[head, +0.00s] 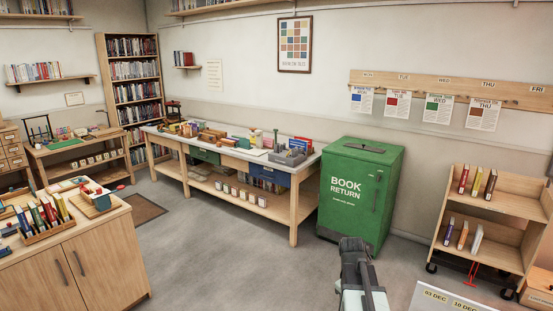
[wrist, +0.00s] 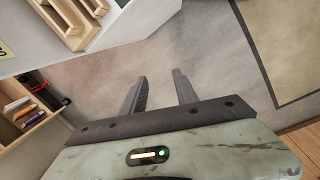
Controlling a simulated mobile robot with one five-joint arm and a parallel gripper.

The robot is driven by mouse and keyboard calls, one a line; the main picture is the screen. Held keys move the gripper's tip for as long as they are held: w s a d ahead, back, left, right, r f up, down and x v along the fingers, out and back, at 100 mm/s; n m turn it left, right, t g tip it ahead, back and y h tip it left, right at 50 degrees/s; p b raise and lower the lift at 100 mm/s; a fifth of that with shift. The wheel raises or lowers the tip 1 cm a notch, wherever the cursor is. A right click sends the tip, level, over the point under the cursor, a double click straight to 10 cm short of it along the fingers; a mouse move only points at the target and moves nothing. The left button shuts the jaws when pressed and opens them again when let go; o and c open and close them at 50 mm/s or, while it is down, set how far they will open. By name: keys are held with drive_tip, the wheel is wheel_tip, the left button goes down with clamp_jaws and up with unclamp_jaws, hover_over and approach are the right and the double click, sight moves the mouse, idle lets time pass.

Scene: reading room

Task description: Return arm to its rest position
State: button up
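My gripper (wrist: 162,82) shows in the wrist view with its two dark fingers apart and nothing between them. Bare grey floor lies beyond the fingertips. In the head view my arm (head: 360,275) rises from the bottom edge, right of the middle, in front of the floor near the green book return bin. The fingers cannot be made out in the head view.
The green book return bin (head: 359,195) stands beside a long work table (head: 295,205). A wooden book cart (head: 490,210) is at the right. A cabinet (head: 90,265) with books is at the left. Open floor (head: 230,260) lies between.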

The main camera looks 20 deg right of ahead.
drive_tip(key=a+m+y, duration=0.1)
drive_tip(key=a+m, duration=0.2)
drive_tip(key=a, duration=2.3)
drive_tip(key=shift+a+y, duration=0.15)
drive_tip(key=shift+y, duration=0.15)
drive_tip(key=shift+s+f, duration=0.1)
